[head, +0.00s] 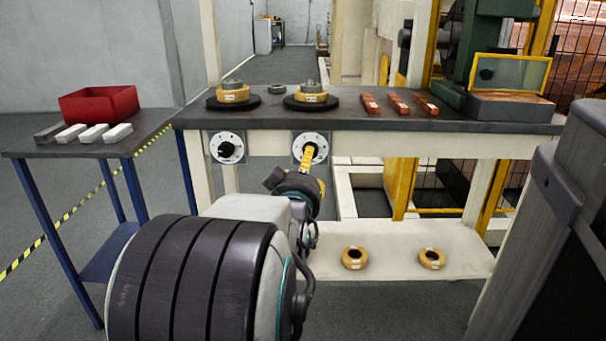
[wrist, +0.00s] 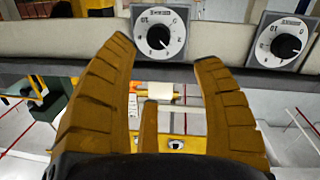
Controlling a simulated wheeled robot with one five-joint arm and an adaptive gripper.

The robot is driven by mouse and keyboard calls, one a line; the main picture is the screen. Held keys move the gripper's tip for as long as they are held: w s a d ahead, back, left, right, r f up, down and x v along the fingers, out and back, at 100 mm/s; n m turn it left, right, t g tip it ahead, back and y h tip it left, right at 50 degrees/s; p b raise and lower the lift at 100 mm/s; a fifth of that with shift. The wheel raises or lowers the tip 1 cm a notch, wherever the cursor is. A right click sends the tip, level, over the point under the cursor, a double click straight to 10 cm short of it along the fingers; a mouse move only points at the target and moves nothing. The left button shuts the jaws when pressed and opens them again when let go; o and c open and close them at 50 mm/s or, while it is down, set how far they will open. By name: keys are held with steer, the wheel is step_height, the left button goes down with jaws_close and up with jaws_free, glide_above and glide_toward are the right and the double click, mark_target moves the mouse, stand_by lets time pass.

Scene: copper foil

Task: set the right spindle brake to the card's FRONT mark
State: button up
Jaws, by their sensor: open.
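The right spindle brake is a round white dial with a black knob on the bench's front rail, in the head view (head: 299,144) and the wrist view (wrist: 142,48). Its printed marks appear upside down in the wrist view and are too small to read surely. My gripper (head: 308,157) is in front of this dial with yellow fingers. In the wrist view my gripper (wrist: 165,50) is open, its fingers spread either side of the dial; contact with the knob is not evident. The left dial (head: 226,147) also shows in the wrist view (wrist: 284,43). I cannot identify the card.
Foil rolls sit on dark discs (head: 233,104) (head: 328,105) on the dark bench top, beside several copper-red bars (head: 370,104). Two rolls (head: 354,258) (head: 432,259) lie on the lower shelf. A side table at left holds a red bin (head: 99,104) and pale blocks (head: 93,133).

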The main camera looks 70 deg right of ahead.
steer(key=shift+s+a, duration=0.1)
steer(key=shift+a, duration=0.4)
